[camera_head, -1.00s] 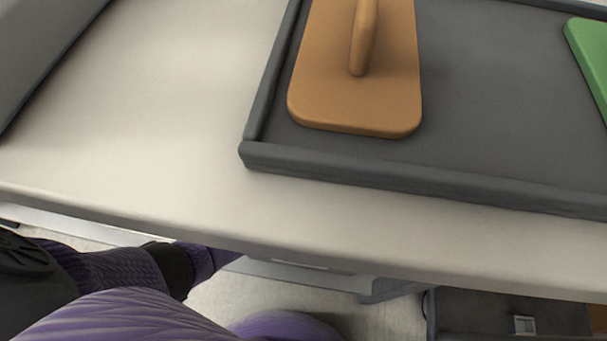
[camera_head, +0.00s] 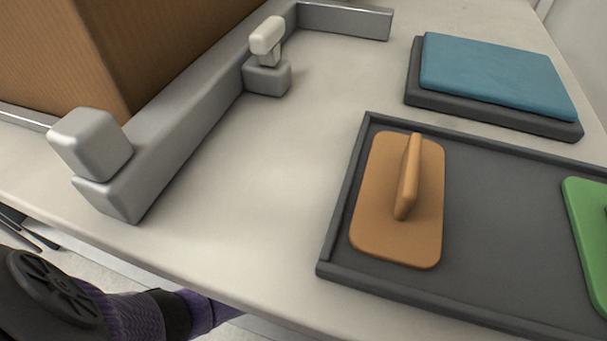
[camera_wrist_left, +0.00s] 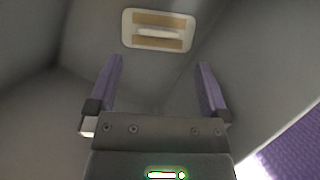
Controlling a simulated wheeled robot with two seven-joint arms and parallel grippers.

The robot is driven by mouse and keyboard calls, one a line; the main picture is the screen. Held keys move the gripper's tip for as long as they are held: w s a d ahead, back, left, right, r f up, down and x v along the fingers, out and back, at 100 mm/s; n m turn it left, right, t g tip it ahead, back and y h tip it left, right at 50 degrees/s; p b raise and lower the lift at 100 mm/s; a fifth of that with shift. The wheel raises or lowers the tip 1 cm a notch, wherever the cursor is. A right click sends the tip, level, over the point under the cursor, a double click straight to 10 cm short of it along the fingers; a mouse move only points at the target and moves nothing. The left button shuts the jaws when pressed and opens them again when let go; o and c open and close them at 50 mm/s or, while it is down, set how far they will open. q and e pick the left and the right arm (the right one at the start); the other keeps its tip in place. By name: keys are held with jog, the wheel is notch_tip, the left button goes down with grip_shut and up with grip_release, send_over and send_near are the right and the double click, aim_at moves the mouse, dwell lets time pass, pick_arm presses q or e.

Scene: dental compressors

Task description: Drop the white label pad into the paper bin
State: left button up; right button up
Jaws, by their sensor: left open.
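The white label pad (camera_wrist_left: 159,30) shows in the left wrist view, a white rounded plate with tan bands and a raised white handle bar. It is beyond my left gripper's fingertips and apart from them, inside a grey-walled space (camera_wrist_left: 60,120) that looks like the inside of a bin. I cannot tell whether it rests on the bottom. My left gripper (camera_wrist_left: 160,75) is open and empty, its two purple fingers spread wide. In the head view neither gripper shows, and I cannot make out the paper bin there.
In the head view, a dark tray (camera_head: 480,190) holds an orange handled pad (camera_head: 375,215) and a green pad (camera_head: 588,235). A blue pad (camera_head: 490,72) lies behind. A grey frame (camera_head: 175,140) borders a cardboard box (camera_head: 165,45) at left. The table (camera_head: 240,210) between is clear.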

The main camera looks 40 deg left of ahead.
pick_arm(q)
jog(key=p+v, duration=0.4)
jog(key=v, duration=0.2)
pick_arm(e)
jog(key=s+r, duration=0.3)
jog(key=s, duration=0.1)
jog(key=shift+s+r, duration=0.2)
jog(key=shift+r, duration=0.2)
pick_arm(q)
jog(key=shift+a, duration=0.1)
jog(key=shift+r, duration=0.15)
